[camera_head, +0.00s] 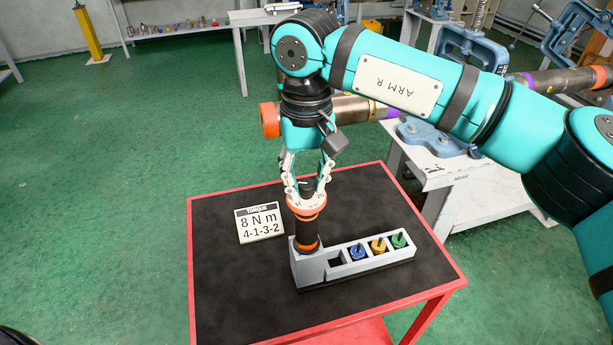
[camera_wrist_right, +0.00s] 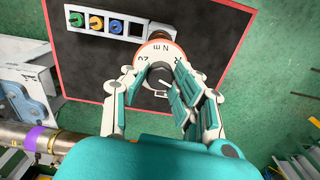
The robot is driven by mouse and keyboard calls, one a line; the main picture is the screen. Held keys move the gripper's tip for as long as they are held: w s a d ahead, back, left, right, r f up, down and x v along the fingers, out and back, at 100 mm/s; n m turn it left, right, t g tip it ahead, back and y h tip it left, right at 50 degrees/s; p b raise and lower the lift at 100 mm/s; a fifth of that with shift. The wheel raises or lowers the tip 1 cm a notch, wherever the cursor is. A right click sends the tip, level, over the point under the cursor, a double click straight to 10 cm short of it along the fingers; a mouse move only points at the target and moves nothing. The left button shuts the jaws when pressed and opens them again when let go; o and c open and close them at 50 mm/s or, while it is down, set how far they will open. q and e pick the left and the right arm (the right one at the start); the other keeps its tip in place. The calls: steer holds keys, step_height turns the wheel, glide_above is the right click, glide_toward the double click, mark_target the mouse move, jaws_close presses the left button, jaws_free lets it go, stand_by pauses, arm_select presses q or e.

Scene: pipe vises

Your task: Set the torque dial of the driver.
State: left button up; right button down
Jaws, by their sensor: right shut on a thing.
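The driver (camera_head: 308,230) stands upright in the left end of a grey holder (camera_head: 310,268) on the black-topped table. Its white and orange torque dial (camera_head: 306,205) is at the top; in the right wrist view the dial (camera_wrist_right: 158,52) shows an N m marking and part of a number. My right gripper (camera_head: 306,188) comes down from above and is shut on the dial's dark top knob. A torque card (camera_head: 260,223) reading 8 N m and 4-1-3-2 stands to the left of the driver. My left gripper is not in view.
The holder carries blue (camera_head: 358,251), yellow (camera_head: 378,246) and green (camera_head: 398,240) bits beside an empty square slot (camera_head: 336,261). The table (camera_head: 225,290) has a red rim and free room at left and front. A workbench (camera_head: 470,175) with a vise and pipe stands behind right.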

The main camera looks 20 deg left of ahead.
mark_target(307, 183)
stand_by(0.4)
steer(key=c, duration=1)
jaws_free()
step_height(307, 183, up, 12)
steer(key=shift+r, duration=0.1)
